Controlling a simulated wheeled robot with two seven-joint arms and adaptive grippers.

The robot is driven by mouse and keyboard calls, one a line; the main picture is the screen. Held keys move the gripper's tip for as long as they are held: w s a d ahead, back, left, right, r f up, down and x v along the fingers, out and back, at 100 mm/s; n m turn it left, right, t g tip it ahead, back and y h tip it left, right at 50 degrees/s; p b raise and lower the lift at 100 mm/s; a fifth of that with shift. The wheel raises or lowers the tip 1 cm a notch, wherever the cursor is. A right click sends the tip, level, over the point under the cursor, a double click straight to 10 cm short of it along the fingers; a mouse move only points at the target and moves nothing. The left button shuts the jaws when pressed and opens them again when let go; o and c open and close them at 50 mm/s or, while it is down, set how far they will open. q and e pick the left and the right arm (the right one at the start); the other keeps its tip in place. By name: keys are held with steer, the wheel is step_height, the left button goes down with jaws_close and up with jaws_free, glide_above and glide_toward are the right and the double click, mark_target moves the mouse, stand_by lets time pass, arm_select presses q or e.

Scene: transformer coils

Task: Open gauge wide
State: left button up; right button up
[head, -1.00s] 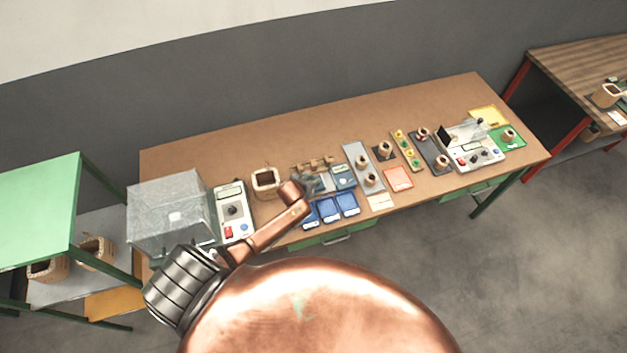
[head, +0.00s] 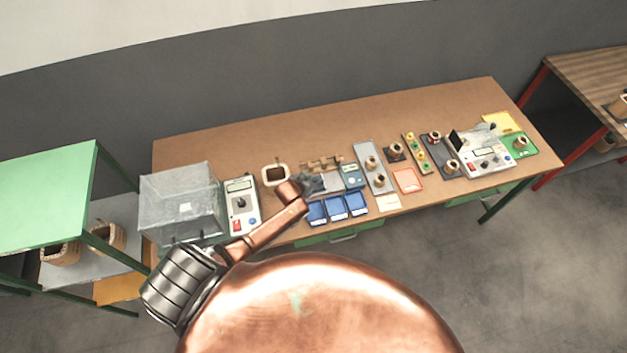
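My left arm comes in from the lower left, and its dark gripper (head: 313,184) is over the front middle of the brown workbench (head: 225,145). It is small and partly behind the copper-coloured forearm, so its finger opening cannot be made out. Just right of it is a small grey-and-teal device (head: 351,176), which may be the gauge; too little detail shows to be sure or to tell how far it is open. I cannot tell whether the gripper touches it. My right gripper is out of view.
Blue trays (head: 337,207) lie along the front edge. A square coil (head: 275,173), a meter (head: 240,205) and a clear box (head: 181,203) are to the left. Grey plates with small coils (head: 371,163) and another meter (head: 487,161) are to the right. The bench's back strip is clear.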

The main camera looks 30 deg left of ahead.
arm_select(q)
steer(key=shift+s, duration=0.1)
steer(key=v, duration=1.2)
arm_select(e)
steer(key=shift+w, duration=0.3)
arm_select(q)
steer(key=shift+f, duration=0.1)
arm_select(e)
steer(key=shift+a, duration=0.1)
